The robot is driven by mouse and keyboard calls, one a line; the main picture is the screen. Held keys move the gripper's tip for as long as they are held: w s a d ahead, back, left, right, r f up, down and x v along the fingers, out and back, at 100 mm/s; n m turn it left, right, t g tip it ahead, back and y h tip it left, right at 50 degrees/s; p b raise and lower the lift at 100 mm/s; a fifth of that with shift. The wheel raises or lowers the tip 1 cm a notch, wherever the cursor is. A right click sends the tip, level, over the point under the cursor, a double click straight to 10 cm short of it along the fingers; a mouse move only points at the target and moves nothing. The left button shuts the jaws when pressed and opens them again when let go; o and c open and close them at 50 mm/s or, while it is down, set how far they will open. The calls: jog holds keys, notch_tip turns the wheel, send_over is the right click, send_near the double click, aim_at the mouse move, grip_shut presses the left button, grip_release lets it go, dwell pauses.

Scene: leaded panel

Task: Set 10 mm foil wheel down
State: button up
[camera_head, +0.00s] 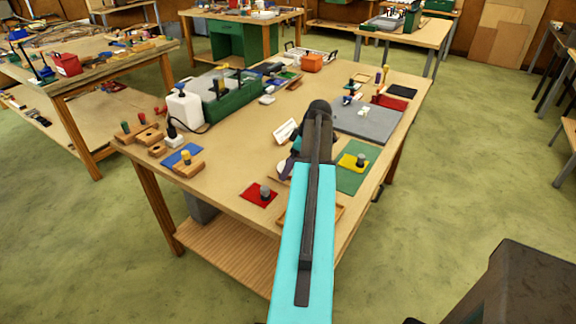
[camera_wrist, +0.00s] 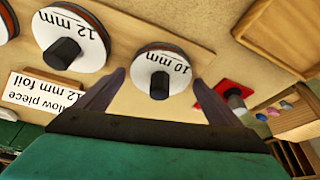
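The 10 mm foil wheel (camera_wrist: 163,65) is a white-faced disc with a dark central hub, marked "10 mm" and seen upside down in the wrist view. It appears to lie face up at the worktop. My gripper (camera_wrist: 160,77) is open, with one dark finger at each side of the wheel. I see no clear contact, and the height of the fingertips above the worktop is hard to tell. A larger 12 mm wheel (camera_wrist: 72,38) lies to its left. In the head view my arm hides most of this area.
A card (camera_wrist: 42,91) reading "12 mm foil" stands near the larger wheel. A red mat (camera_head: 259,194) with a grey-topped piece lies close by. A wooden tray (camera_wrist: 285,35) is at the wrist view's upper right. A green mat (camera_head: 355,180) lies right of my arm.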

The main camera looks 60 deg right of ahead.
jog(key=shift+r, duration=0.2)
dwell(0.3)
jog(key=b+v, duration=0.2)
jog(key=v, duration=1)
jog(key=shift+b, duration=0.3)
jog(key=shift+f, duration=0.1)
dwell(0.4)
